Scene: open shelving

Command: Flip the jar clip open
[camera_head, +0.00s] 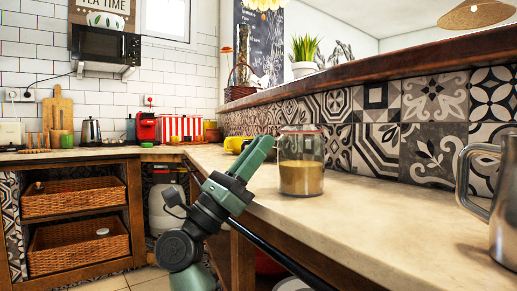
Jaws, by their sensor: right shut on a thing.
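A glass jar (311,178) stands upright on the pale stone counter, filled about halfway with a tan, grainy content. Its lid (300,129) sits flat on top and looks closed. My right gripper (266,147) has green fingers and comes up from below to the left side of the jar, near lid height. Its fingers are close together, shut at the jar's clip. The clip is too small and too covered by the fingers to make out. My left gripper is not in view.
A metal pitcher (507,205) stands at the right edge of the counter (400,225). The counter between it and the jar is clear. A tiled wall and wooden ledge (390,65) rise behind. A yellow cup (236,144) is behind my gripper.

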